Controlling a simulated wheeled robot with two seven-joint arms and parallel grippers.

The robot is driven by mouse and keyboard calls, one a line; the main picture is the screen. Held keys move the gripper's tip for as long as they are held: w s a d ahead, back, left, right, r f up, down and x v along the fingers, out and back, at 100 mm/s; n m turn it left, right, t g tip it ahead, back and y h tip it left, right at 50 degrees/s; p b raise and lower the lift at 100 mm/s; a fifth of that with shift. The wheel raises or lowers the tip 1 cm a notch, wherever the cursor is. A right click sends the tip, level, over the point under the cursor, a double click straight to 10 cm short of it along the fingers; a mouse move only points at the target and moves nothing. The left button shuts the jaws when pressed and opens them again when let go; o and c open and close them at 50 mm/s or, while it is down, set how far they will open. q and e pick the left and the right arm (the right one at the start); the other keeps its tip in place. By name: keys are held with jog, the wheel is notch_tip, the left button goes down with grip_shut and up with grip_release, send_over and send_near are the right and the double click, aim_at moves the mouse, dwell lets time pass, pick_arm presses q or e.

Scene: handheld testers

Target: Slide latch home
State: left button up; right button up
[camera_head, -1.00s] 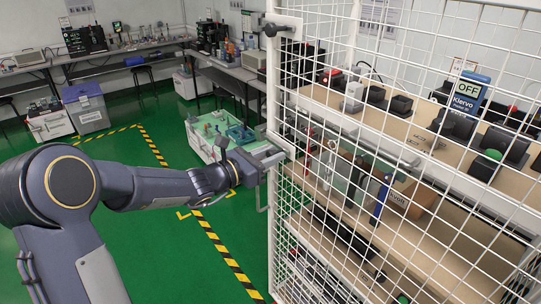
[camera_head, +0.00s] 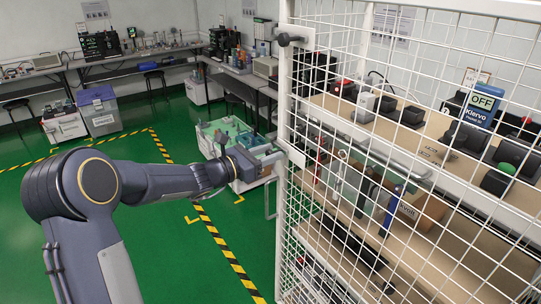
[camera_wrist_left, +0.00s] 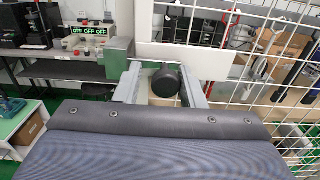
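The latch of the white mesh cage door shows as a dark round knob (camera_wrist_left: 165,87) in front of a white plate (camera_wrist_left: 200,62) in the left wrist view. In the head view a white plate (camera_head: 292,153) sits on the door's left post, just beyond my left gripper (camera_head: 272,154). My left gripper's two grey fingers (camera_wrist_left: 160,88) are apart, with the knob between them in the wrist view. A gap shows on the knob's left; I cannot tell if the right finger touches it. The latch's bolt is not clear. My right gripper is not in view.
A second dark knob (camera_head: 290,40) sits higher on the cage post. Green floor (camera_head: 150,240) is free to the left; benches line the back.

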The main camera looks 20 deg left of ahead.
pick_arm(q)
jog(key=shift+o, duration=0.7)
jog(key=b+v, duration=0.1)
jog(key=v, duration=0.7)
jog(key=shift+b, duration=0.3)
